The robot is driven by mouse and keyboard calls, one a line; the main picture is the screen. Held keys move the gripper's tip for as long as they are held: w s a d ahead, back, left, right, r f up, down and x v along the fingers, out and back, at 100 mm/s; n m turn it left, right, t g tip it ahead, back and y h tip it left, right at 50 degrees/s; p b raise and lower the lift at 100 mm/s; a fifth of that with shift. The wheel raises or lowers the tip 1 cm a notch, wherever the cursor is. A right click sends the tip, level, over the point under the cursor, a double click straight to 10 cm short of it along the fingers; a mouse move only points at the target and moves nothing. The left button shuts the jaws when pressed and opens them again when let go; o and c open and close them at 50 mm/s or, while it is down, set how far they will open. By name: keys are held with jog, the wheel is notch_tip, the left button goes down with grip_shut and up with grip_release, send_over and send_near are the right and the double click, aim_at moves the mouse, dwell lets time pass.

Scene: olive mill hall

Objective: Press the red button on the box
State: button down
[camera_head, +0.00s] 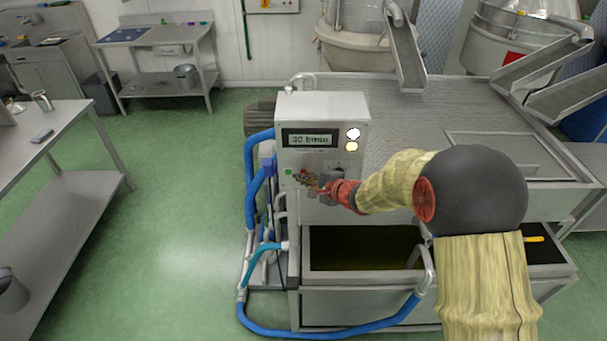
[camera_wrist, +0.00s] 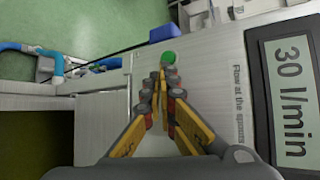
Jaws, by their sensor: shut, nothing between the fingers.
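The grey control box (camera_head: 320,106) stands on the machine, with a display (camera_head: 309,139) reading 30 l/min, also in the wrist view (camera_wrist: 291,88). A green button (camera_head: 288,172) is on its front face, at the lower left; in the wrist view the green button (camera_wrist: 168,57) shows just past my fingertips. I cannot make out a red button; my gripper covers part of the lower front face. My gripper (camera_head: 313,187) is shut and empty, at the lower part of that face. In the wrist view the fingertips (camera_wrist: 161,78) are together; I cannot tell whether they touch the face.
Blue hoses (camera_head: 252,170) run down the box's left side. An open trough (camera_head: 365,250) with dark liquid lies below the box. A steel table (camera_head: 65,130) stands at far left; green floor between is clear.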

jog(key=shift+w, duration=0.15)
jog(key=shift+b, duration=0.3)
jog(key=shift+s+b, duration=0.55)
jog(key=shift+s, duration=0.25)
jog(key=s+b, duration=0.3)
jog(key=s, duration=0.2)
dwell(0.3)
dwell(0.7)
